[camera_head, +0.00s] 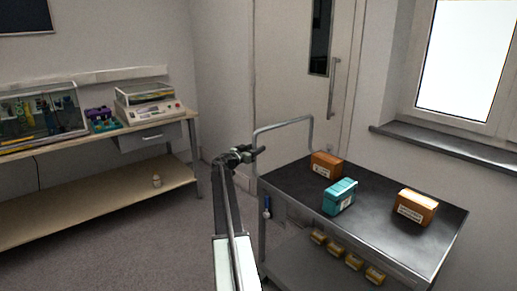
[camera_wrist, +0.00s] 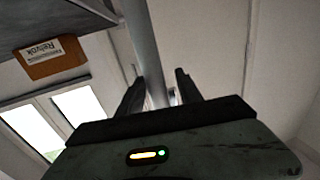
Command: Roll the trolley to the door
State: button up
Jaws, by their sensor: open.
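The trolley (camera_head: 385,210) has a dark top and a lower shelf, and stands at the right in the head view. Its grey tube handle (camera_head: 285,126) rises at its left end. My gripper (camera_head: 258,151) is open beside the handle's near upright. In the wrist view, the grey handle tube (camera_wrist: 143,40) runs between the two open fingers of my gripper (camera_wrist: 158,84); I cannot tell whether they touch it. The pale door (camera_head: 290,70) is behind the trolley, with a dark narrow pane and a vertical pull handle (camera_head: 333,90).
On the trolley top are two orange boxes (camera_head: 416,207) and a teal box (camera_head: 340,197); several small yellow items (camera_head: 353,262) sit below. A workbench (camera_head: 150,127) with equipment stands at the left. Carpet (camera_head: 120,235) is clear between bench and trolley. A window is at the right.

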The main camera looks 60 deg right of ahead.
jog(key=a, duration=0.6)
jog(key=shift+w, duration=0.4)
jog(key=shift+a, duration=0.1)
